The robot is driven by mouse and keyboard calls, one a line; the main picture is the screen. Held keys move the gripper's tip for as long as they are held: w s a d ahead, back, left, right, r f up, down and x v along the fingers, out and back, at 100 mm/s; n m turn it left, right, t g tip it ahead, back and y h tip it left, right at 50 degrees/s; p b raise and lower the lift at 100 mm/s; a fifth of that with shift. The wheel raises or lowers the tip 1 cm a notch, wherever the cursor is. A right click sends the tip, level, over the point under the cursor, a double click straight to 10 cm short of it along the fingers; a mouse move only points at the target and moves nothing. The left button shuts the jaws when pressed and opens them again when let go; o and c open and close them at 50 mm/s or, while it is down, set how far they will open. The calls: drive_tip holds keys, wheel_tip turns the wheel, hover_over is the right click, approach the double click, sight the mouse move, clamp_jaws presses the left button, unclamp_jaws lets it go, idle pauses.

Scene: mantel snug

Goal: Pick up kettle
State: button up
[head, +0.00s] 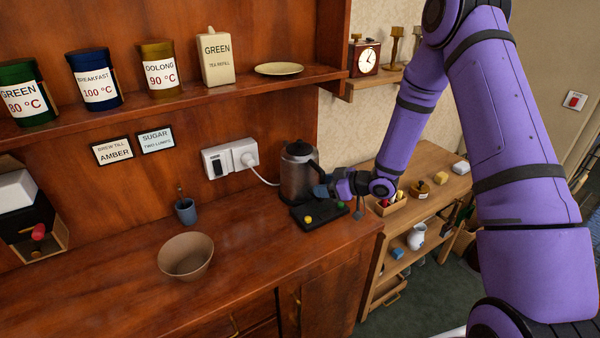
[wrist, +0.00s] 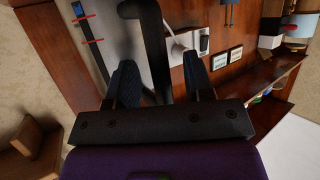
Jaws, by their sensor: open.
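The kettle (head: 298,176) has a grey metal body with a black lid and handle. In the wrist view, the kettle's black handle (wrist: 154,45) passes between the two dark blue fingers of my gripper (wrist: 160,78). The fingers are apart, with visible gaps beside the handle. The kettle's body with a dark strip and red marks shows behind. My gripper hides part of the handle in the head view.
A brown bowl (head: 186,257) and a small blue cup (head: 186,211) stand left on the counter. A white cord runs from the socket (head: 230,158) towards the kettle. A shelf (head: 210,93) with tins hangs above. A lower wooden table (head: 436,165) stands at right.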

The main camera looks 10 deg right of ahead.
drive_tip(key=shift+c, duration=0.3)
clamp_jaws()
idle(1.1)
